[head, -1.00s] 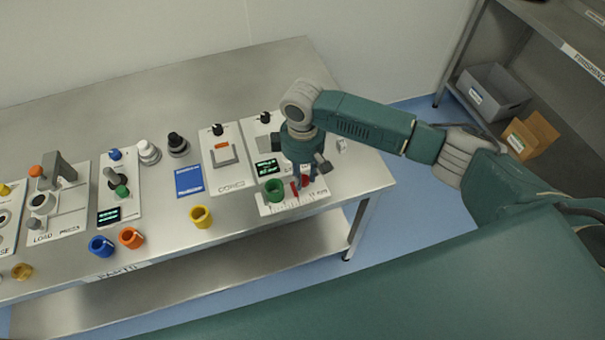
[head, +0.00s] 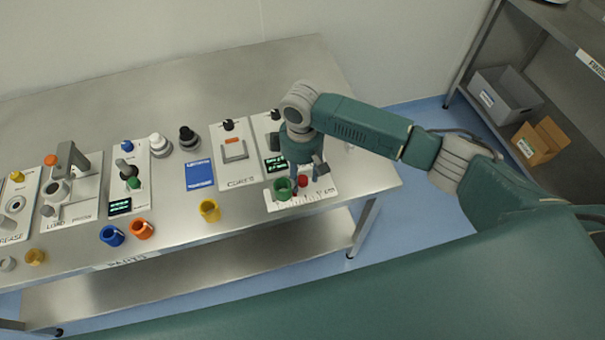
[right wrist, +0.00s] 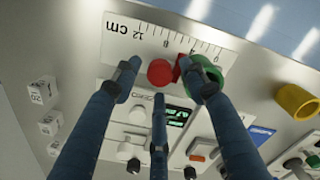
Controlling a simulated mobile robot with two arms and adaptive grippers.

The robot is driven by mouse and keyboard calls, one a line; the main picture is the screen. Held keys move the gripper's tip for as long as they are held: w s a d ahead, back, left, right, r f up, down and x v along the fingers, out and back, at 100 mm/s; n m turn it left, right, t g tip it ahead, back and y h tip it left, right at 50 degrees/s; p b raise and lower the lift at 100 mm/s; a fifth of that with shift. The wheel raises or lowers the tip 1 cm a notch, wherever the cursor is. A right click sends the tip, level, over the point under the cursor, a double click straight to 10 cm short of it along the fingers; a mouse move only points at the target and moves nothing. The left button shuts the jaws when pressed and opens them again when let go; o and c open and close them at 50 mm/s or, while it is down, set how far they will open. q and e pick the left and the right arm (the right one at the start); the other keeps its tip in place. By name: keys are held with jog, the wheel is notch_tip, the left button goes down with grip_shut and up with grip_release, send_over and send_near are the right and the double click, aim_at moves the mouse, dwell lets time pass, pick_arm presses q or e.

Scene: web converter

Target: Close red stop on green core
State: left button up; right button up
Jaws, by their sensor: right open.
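The green core (head: 283,189), a round cup, stands on the white scale plate (head: 325,195) at the table's front right. The red stop (head: 303,182) is just right of it, partly hidden by my right gripper (head: 305,176). In the right wrist view the red stop shows as a round knob (right wrist: 160,72) with a narrow red piece beside the green core (right wrist: 216,78); whether that piece touches the core I cannot tell. The open right fingers (right wrist: 157,80) are spread around the red knob, one finger overlapping the near side of the core. My left gripper is out of view.
A display panel (head: 277,163) lies behind the scale. A yellow cup (head: 210,211), a blue card (head: 199,175) and the cores panel (head: 238,160) are to the left. Small white cubes (right wrist: 44,90) lie beside the plate. The table's front edge is close.

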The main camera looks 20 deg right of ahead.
aim_at(302, 178)
jog(key=shift+r, duration=0.25)
notch_tip(302, 178, up, 12)
jog(key=shift+f, duration=0.25)
dwell(0.4)
